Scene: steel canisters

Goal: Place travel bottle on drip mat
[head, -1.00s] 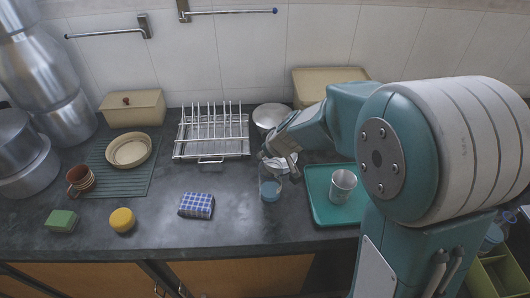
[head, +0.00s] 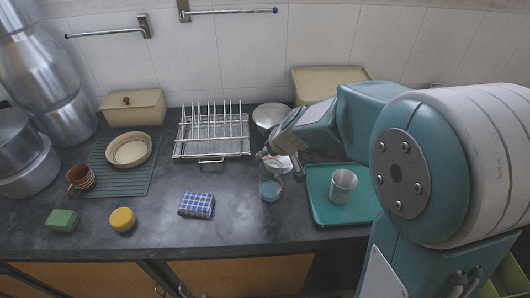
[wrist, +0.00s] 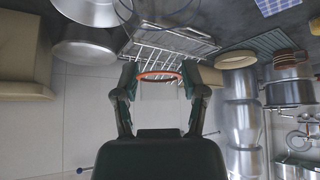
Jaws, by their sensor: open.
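A small clear vessel with a blue lower part (head: 270,190) stands on the counter left of the green tray. It may be the travel bottle, but its shape is hard to make out. My gripper (head: 277,160) is open just behind and above it, partly blurred into what is around it. In the wrist view my gripper's fingers (wrist: 160,82) are spread, with an orange ring (wrist: 158,76) between them. I cannot tell what the ring belongs to. The ribbed green drip mat (head: 142,181) lies at the left, carrying a cream bowl (head: 128,150) and a brown cup (head: 81,179).
A wire dish rack (head: 211,135) and a metal pot (head: 270,116) stand at the back. A blue checked cloth (head: 197,205), yellow round item (head: 122,219) and green sponge (head: 62,220) lie in front. The green tray (head: 318,205) holds a metal cup (head: 343,185).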

